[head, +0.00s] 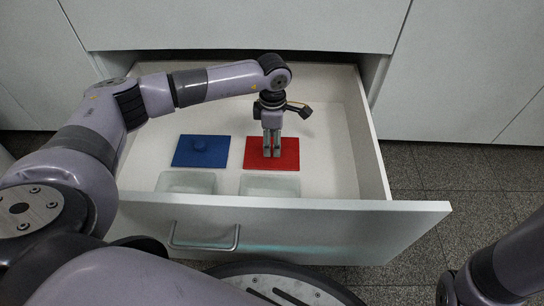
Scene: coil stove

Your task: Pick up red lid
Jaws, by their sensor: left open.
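The red lid (289,157) is a flat rectangle lying on the floor of the open drawer, right of the middle. My left gripper (272,153) points down over the red lid, with its fingers in front of the lid's middle. It is open. The fingers hide the middle of the lid, and I cannot tell whether they touch it. My right arm shows at the lower right corner, but its gripper is outside the view.
A blue lid (188,157) with a round knob lies left of the red lid. Two clear containers, a left one (187,182) and a right one (270,186), stand near the drawer front (330,222). The drawer's right and back floor is clear.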

